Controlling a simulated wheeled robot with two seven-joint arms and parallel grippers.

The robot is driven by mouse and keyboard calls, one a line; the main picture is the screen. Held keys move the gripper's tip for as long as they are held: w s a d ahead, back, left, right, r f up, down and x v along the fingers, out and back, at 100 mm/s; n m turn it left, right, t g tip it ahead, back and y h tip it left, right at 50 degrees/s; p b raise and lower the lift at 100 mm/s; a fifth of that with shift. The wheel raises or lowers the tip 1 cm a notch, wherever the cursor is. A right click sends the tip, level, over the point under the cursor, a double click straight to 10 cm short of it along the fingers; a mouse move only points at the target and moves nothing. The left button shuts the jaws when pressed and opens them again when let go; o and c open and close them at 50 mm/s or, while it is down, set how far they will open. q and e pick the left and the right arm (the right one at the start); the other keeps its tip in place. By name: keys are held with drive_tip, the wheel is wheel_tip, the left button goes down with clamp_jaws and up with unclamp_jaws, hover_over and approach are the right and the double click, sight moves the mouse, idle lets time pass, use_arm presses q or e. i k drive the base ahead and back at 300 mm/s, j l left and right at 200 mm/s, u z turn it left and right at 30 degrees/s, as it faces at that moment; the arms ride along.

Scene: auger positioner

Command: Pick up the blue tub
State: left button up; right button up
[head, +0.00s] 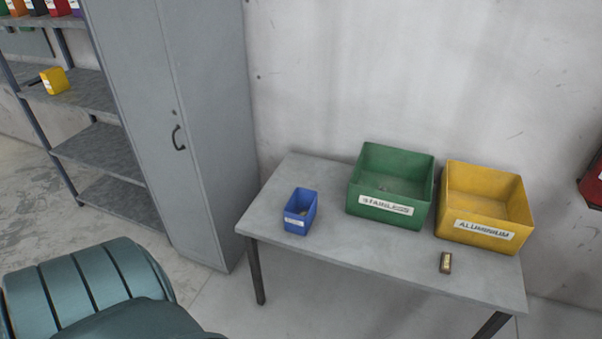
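The blue tub (300,212) is small, open-topped and upright, with a white label on its front. It stands on the left part of the grey table (350,247), close to the front-left corner. Something small shows inside it, too small to make out. Neither of my grippers is in the head view, and nothing is holding the tub.
A green bin (391,187) labelled STAINLESS and a yellow bin (485,205) labelled ALUMINIUM stand right of the tub. A small brown block (445,263) lies near the table's front edge. A grey cabinet (185,120) and shelving (95,145) stand at left.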

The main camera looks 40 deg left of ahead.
sight(302, 198)
drive_tip(key=u, duration=0.5)
drive_tip(key=i+u, duration=0.15)
drive_tip(key=u, duration=0.3)
drive_tip(key=i+l+u, duration=0.15)
drive_tip(key=u, duration=0.3)
drive_tip(key=i+l+u, duration=0.1)
drive_tip(key=u, duration=0.35)
drive_tip(key=i+l+u, duration=0.1)
drive_tip(key=l, duration=0.25)
drive_tip(key=i+l+u, duration=0.2)
drive_tip(key=i+l, duration=0.15)
drive_tip(key=l, duration=0.35)
drive_tip(key=i+l+u, duration=0.1)
drive_tip(key=l, duration=0.25)
drive_tip(key=k+j+z, duration=0.1)
drive_tip(key=j+z, duration=0.25)
drive_tip(key=j, duration=0.15)
